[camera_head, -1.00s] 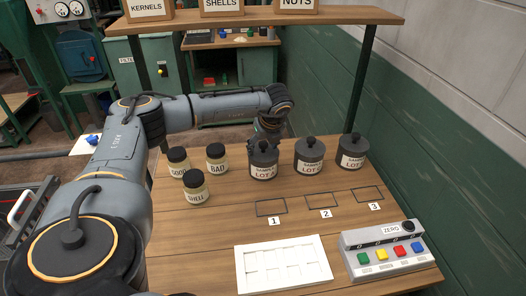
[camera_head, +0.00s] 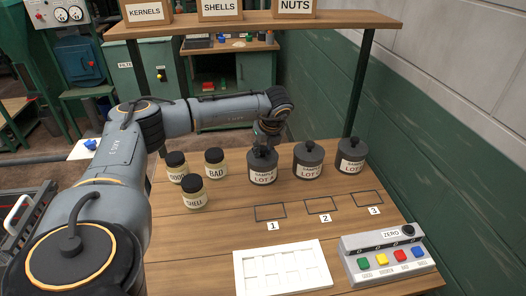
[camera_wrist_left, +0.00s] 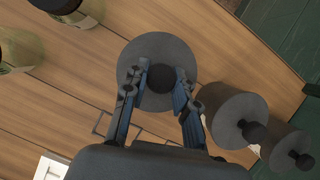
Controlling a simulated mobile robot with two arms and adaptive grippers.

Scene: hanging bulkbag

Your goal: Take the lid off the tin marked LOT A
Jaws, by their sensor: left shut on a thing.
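The tin marked LOT A (camera_head: 263,176) is dark grey with a white label and stands upright at the left of a row of three similar tins. Its round lid (camera_wrist_left: 130,62) has a black knob (camera_wrist_left: 161,79) in the middle. My left gripper (camera_head: 266,147) reaches it from above. In the left wrist view, the gripper's fingers (camera_wrist_left: 161,75) are shut on the knob, one on each side. The lid appears to sit on the tin; I see no clear gap. My right gripper is not in view.
Two more lidded tins (camera_head: 308,164) (camera_head: 350,160) stand to the right. Small jars marked GOOD (camera_head: 177,173), BAD (camera_head: 215,171) and SHELL (camera_head: 194,201) are to the left. Numbered outlines (camera_head: 270,212), a white tray (camera_head: 240,275) and a button box (camera_head: 386,270) lie in front.

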